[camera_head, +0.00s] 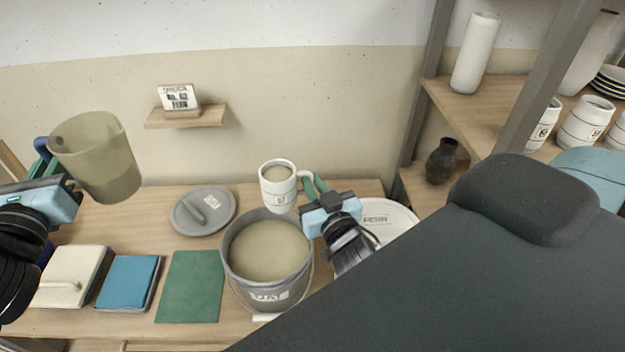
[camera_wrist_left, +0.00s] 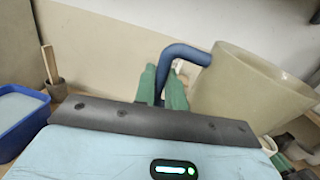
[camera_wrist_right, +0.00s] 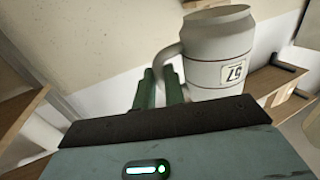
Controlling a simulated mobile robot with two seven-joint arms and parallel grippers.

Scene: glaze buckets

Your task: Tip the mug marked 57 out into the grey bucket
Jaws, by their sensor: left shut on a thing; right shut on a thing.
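The white mug (camera_head: 278,201) is held above the back rim of the grey bucket (camera_head: 285,296), roughly upright, with beige liquid inside. In the right wrist view the mug (camera_wrist_right: 215,55) bears a number label that looks like 57. My right gripper (camera_head: 314,186) is shut on its handle, from the right. The grey bucket stands on the table, holding beige glaze, with a label on its front. My left gripper (camera_head: 52,170) is shut on the blue handle of a translucent jug (camera_head: 98,155), held up at the left and slightly tilted; the jug also shows in the left wrist view (camera_wrist_left: 235,90).
A grey lid (camera_head: 203,211) lies left of the bucket. A green mat (camera_head: 190,287), a blue-lidded box (camera_head: 128,282) and a white-lidded box (camera_head: 70,275) are in front. A white labelled lid (camera_head: 390,214) is partly hidden behind my right gripper. Shelves with mugs (camera_head: 585,122) stand right.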

